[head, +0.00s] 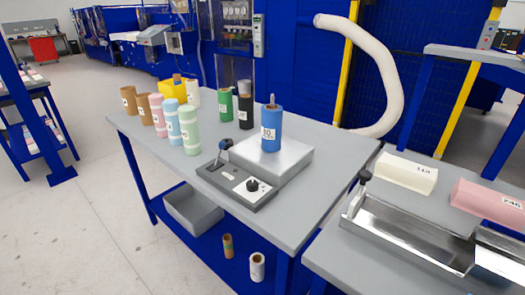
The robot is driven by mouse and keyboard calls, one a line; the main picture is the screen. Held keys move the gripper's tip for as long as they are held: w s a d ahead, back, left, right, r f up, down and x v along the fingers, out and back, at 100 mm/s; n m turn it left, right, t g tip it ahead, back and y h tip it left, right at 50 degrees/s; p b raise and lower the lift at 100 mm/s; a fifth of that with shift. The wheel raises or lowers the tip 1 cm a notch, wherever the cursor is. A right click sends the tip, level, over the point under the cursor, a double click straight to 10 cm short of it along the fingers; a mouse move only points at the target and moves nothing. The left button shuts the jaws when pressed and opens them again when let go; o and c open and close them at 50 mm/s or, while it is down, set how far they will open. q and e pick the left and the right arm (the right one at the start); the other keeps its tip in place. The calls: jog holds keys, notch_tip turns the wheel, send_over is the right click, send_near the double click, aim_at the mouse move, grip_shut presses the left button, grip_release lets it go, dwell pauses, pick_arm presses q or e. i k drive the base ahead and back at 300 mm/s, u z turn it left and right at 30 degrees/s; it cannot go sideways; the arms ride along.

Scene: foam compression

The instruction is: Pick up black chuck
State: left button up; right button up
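A black cylinder (245,112), the thing that best matches the black chuck, stands upright near the back edge of the grey table in the head view. It has a white label low on its side and a grey upper part. It is just right of a green cylinder (225,104) and behind a grey device (272,160). A blue cylinder (270,135) labelled 10 stands upright on that device, with a thin pin showing at its top. Neither of my grippers is in view.
Brown, pink, light blue, green and white rolls (172,120) stand at the table's left, by a yellow bin (172,91). A control box (238,187) with a lever and knob sits in front of the device. A second table with foam blocks (406,174) and a metal trough (410,232) is at right.

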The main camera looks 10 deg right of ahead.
aim_at(230, 143)
jog(key=u, duration=1.6)
jog(key=i, duration=3.2)
jog(key=z, duration=3.35)
